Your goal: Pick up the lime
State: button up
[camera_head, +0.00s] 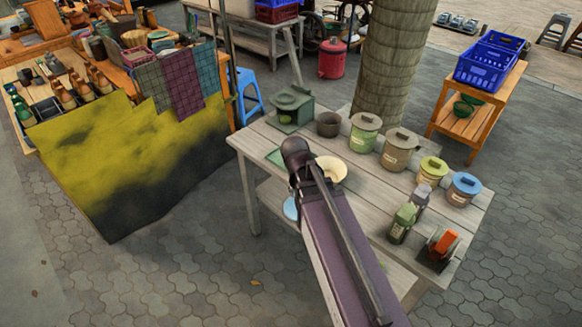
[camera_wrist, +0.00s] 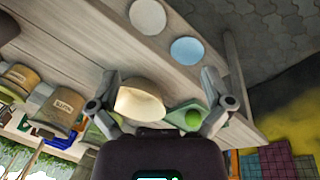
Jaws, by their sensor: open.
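The lime appears to be a small round green thing (camera_wrist: 193,118) on a flat green board (camera_wrist: 183,107) in the wrist view. The board partly shows in the head view (camera_head: 277,157); the lime is not seen there, where my arm covers part of the table. My gripper (camera_wrist: 160,76) is open and empty, its two fingers spread wide. The lime lies between the finger lines, close to the right finger. A cream bowl (camera_wrist: 140,103) is beside the lime, near the left finger; it also shows in the head view (camera_head: 331,169).
The wooden table (camera_head: 258,140) carries a dark pot (camera_head: 328,124), lidded tins (camera_head: 398,150), a green bottle (camera_head: 402,222) and a green device (camera_head: 291,106). A white plate (camera_wrist: 148,16) and a blue plate (camera_wrist: 188,50) sit lower, on the shelf. The table's left corner is mostly clear.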

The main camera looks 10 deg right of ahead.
jog(key=w+a+f+m+t+h+b, duration=0.2)
jog(key=w+a+m+h+b, duration=0.3)
jog(key=w, duration=0.5)
jog(key=w+a+f+m+t+h+b, duration=0.2)
jog(key=w+a+m+h+b, duration=0.3)
jog(key=w+b, duration=0.4)
jog(key=w+a+m, duration=0.1)
jog(key=a, duration=0.1)
jog(key=shift+a+t, duration=0.3)
jog(key=shift+t, duration=0.1)
jog(key=b+x, duration=0.3)
jog(key=x, duration=0.4)
jog(key=shift+w+d+f, duration=0.1)
jog(key=shift+d+f, duration=0.05)
jog(key=shift+d, duration=0.15)
jog(key=shift+w+d+f, duration=0.1)
jog(key=shift+w+d, duration=0.05)
jog(key=shift+d, duration=0.3)
jog(key=shift+b+x, duration=1.05)
jog(key=shift+x, duration=1.6)
